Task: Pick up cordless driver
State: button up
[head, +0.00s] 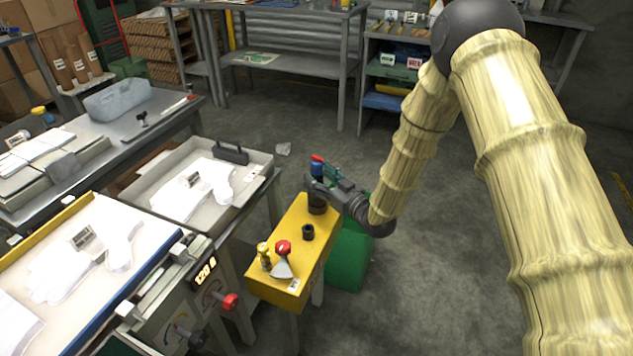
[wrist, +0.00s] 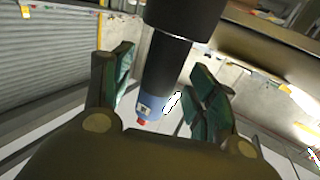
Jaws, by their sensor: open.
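The cordless driver (head: 317,169) stands upright at the far end of a yellow bench (head: 290,262), with a red tip, a blue band and a dark body. Its lower part is in or behind a dark round piece. My gripper (head: 326,184) reaches it from the right, at mid-height, and partly covers it. In the wrist view, the dark driver (wrist: 166,65) with its blue and red end shows between the two green-padded fingers of my gripper (wrist: 160,88). The fingers are apart, with gaps visible on both sides. I cannot tell whether either touches it.
On the yellow bench are an empty dark socket (head: 308,232), a red-knobbed tool (head: 283,255) and a small brass piece (head: 264,254). A grey tray (head: 262,163) with white gloves stands to the left. A green bin (head: 350,258) sits beside the bench. The floor to the right is clear.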

jog(key=shift+w+a, duration=0.45)
jog(key=shift+w, duration=0.15)
jog(key=c, duration=1)
jog(key=shift+c, duration=0.6)
jog(key=shift+r, duration=0.1)
